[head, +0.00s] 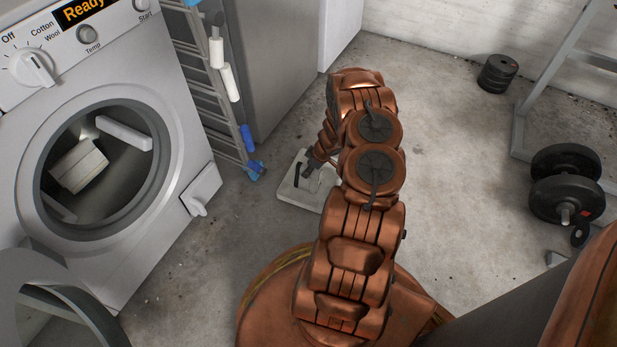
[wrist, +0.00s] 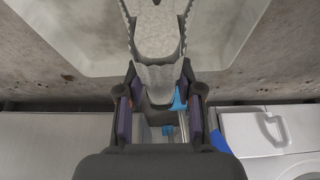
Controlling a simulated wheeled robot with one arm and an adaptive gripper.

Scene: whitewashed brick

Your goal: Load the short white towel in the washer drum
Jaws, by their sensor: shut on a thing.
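The washer (head: 165,170) stands at the left of the head view. Its round door (head: 60,300) is swung open, and the drum (head: 95,205) shows through the opening. My gripper (head: 311,172) is low over a flat pale thing on the floor and partly hidden by my arm. The towel is not clearly visible in the head view.
A rack (head: 215,110) with white and blue things stands beside the washer. Weights (head: 565,165) lie right. Floor (head: 460,190) is clear between.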

